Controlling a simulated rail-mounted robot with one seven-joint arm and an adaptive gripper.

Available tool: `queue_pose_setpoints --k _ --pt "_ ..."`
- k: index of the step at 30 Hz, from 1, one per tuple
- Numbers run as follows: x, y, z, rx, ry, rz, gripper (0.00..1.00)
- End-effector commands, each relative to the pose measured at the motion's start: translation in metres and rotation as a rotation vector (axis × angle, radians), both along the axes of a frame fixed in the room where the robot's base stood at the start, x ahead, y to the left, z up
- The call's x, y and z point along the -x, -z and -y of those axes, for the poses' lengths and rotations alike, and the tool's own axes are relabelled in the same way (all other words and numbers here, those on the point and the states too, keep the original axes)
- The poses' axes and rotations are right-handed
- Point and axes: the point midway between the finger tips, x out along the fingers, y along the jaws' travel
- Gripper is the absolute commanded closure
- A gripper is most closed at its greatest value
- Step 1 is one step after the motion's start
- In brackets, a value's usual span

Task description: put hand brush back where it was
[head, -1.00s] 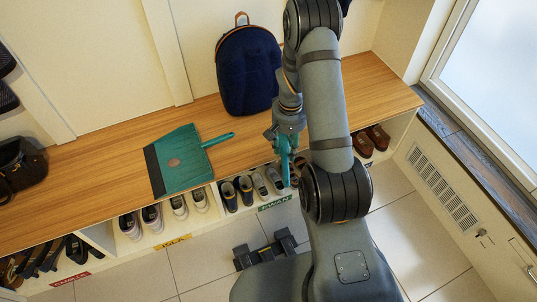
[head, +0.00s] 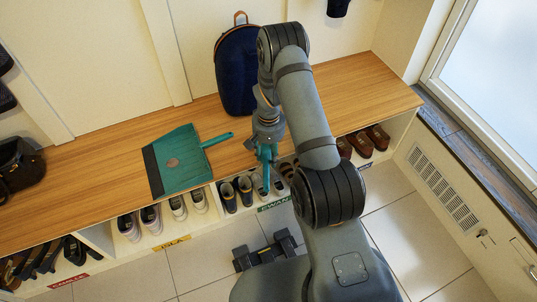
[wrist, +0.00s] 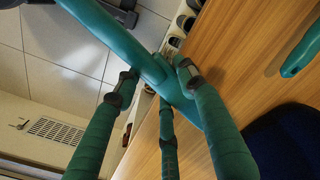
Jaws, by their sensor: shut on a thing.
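My gripper (head: 267,150) is shut on the teal hand brush (head: 267,178), near the front edge of the wooden bench top. In the head view the brush hangs below my gripper in front of the cubbies. In the wrist view the brush (wrist: 118,38) runs from the top left to between the fingertips of my gripper (wrist: 158,76). Its bristles cannot be made out. The teal dustpan (head: 178,165) lies on the bench top to the left, its handle pointing right toward my gripper. The dustpan handle also shows in the wrist view (wrist: 302,52).
The wooden bench top (head: 110,150) has free room around the dustpan. A navy backpack (head: 236,70) stands behind my gripper, close to my arm. Several pairs of shoes (head: 150,218) fill the cubbies below. A black bag (head: 20,165) sits at the far left.

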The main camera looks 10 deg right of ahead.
Motion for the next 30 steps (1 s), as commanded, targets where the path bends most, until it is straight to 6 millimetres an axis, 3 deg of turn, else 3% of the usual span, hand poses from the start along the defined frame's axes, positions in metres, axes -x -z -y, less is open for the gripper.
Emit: queue_pose_setpoints --k 11,15,16,25,30 --pt "0.000 0.012 0.000 0.000 -0.001 -0.001 0.88" --pt "0.001 0.014 0.000 0.001 -0.001 -0.002 1.00" --pt "0.001 0.014 0.000 0.000 -0.001 -0.003 0.59" --pt "0.001 0.013 0.000 0.000 -0.001 -0.001 0.42" --pt "0.000 0.012 0.000 0.000 -0.001 -0.001 0.41"
